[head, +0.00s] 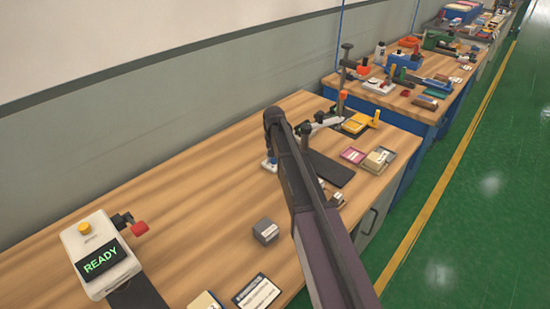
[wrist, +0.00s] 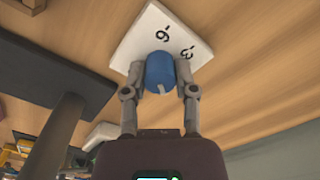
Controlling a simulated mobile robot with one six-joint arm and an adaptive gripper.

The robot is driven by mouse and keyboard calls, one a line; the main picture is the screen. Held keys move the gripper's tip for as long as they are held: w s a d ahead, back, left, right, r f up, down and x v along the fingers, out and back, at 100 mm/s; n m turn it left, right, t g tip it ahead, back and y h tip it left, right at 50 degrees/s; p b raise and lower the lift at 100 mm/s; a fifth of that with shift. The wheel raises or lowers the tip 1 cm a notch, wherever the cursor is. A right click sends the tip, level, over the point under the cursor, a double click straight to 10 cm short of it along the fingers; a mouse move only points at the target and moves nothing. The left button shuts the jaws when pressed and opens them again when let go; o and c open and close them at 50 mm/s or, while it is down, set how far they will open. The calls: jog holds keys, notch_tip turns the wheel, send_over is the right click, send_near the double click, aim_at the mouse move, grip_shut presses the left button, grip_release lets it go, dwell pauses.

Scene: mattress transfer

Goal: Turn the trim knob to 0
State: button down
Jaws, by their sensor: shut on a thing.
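The trim knob (wrist: 160,72) is a blue round knob on a white square plate (wrist: 140,42) in the wrist view. Upside-down markings that look like -6 and -3 show on the plate. A pale pointer mark on the knob faces the camera side; the number it points to cannot be read. My gripper (wrist: 161,78) is shut on the knob, one finger at each side. In the head view, a small white and blue part, apparently this plate (head: 266,164), shows beside my arm's end; my arm hides most of it.
A white device (head: 85,236) with a READY screen and a red knob (head: 139,228) stands at the left on the wooden bench. A grey cube (head: 265,231) and a label card (head: 257,292) lie nearer. A dark pad (head: 332,170) and small items lie beyond my arm.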

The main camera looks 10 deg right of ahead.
jog(key=n, duration=0.3)
jog(key=shift+n, duration=2.2)
jog(key=shift+c, duration=2)
grip_release()
jog(key=s+r+m+p, duration=0.2)
jog(key=s+r+p, duration=0.1)
jog(key=s, duration=1.1)
jog(key=s+r+m+p, duration=0.2)
jog(key=s+r+p, duration=0.2)
jog(key=s, duration=1.1)
jog(key=shift+s+d+r+m, duration=0.15)
jog(key=shift+d+r+m, duration=0.05)
jog(key=shift+m, duration=0.2)
